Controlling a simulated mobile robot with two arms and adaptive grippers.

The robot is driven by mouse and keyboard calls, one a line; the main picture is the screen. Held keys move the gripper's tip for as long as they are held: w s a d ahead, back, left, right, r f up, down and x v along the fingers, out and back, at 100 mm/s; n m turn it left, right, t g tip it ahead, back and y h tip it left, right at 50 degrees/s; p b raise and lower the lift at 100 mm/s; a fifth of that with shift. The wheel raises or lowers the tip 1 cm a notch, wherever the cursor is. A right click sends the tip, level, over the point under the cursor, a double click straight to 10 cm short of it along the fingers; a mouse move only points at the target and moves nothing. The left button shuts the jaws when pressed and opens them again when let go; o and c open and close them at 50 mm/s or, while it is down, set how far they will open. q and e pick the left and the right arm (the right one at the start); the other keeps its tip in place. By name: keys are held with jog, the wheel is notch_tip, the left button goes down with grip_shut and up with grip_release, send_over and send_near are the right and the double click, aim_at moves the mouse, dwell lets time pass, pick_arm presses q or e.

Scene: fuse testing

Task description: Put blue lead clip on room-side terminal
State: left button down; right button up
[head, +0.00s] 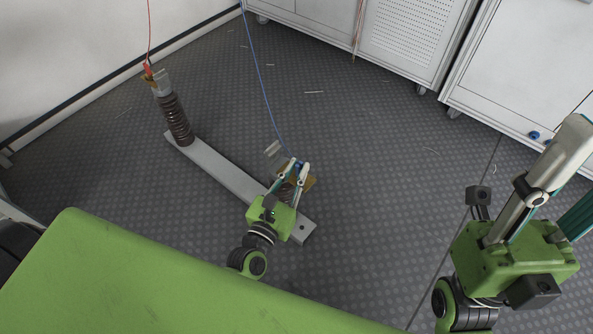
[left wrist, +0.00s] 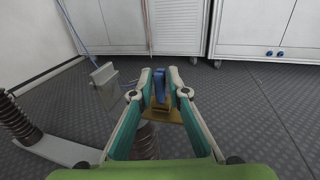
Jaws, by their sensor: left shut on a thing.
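My left gripper (head: 297,166) is shut on the blue lead clip (left wrist: 159,87), which sits between its fingertips. The blue lead (head: 262,85) runs up from there toward the back. A brass terminal plate (left wrist: 170,115) tops the near brown ribbed post (left wrist: 147,142), just below the fingertips in the wrist view. In the head view the plate (head: 308,182) is partly hidden by the fingers. I cannot tell whether the clip touches it. My right gripper (head: 573,130) is at the right edge, away from the posts; its jaw opening is unclear.
A grey bar (head: 225,170) on the floor carries both posts. The far post (head: 175,118) holds a red clip (head: 148,70) on its top. A pale grey plate (head: 272,148) shows left of my left gripper. White cabinets (head: 400,40) line the back. Floor between is mostly clear.

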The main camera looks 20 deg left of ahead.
pick_arm(q)
jog(key=shift+f, duration=0.25)
jog(key=c, duration=2)
grip_release()
jog(key=shift+r, duration=0.1)
jog(key=shift+o, duration=0.2)
